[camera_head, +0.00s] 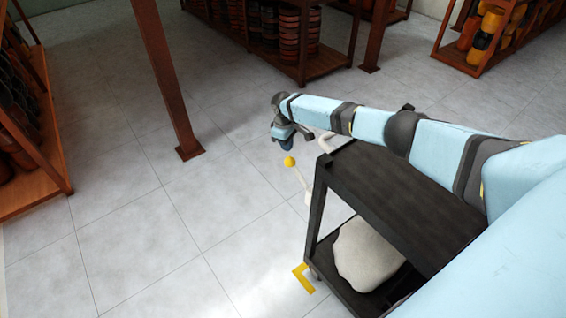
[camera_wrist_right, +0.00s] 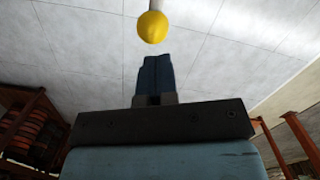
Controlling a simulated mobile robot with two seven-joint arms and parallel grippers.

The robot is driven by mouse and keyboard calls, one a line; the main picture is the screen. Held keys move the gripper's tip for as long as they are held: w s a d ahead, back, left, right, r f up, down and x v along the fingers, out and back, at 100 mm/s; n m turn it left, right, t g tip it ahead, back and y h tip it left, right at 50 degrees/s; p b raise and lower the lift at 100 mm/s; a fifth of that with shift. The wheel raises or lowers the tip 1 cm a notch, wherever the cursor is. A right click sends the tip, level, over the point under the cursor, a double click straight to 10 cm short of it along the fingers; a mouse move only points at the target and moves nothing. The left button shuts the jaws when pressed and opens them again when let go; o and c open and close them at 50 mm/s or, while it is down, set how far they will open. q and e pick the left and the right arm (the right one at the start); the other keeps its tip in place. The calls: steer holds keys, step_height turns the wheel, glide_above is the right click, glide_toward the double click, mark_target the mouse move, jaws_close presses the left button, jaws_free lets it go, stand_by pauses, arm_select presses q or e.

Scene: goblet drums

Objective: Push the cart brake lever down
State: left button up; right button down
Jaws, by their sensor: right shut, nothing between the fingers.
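The cart (camera_head: 400,178) is dark, with two shelves, and stands at the lower right in the head view. Its brake lever shows as a thin pale rod with a yellow ball knob (camera_head: 289,161) beside the cart's left end, tilted up and to the left. My right gripper (camera_head: 286,146) is shut and empty, pointing down just above the knob in the head view. In the right wrist view the shut fingers (camera_wrist_right: 155,75) point toward the yellow knob (camera_wrist_right: 152,27), with a small gap in the picture. I cannot tell whether they touch. My left gripper is not in view.
A pale sack (camera_head: 366,254) lies on the cart's lower shelf. A yellow corner mark (camera_head: 303,278) is on the floor by the cart. A rust-brown post (camera_head: 166,80) stands left of the arm. Shelves with drums (camera_head: 22,130) line the left and back. The tiled floor between is clear.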

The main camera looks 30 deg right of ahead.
steer(key=shift+w+d+r, duration=0.3)
steer(key=shift+d+r, duration=0.05)
steer(key=shift+d, duration=0.05)
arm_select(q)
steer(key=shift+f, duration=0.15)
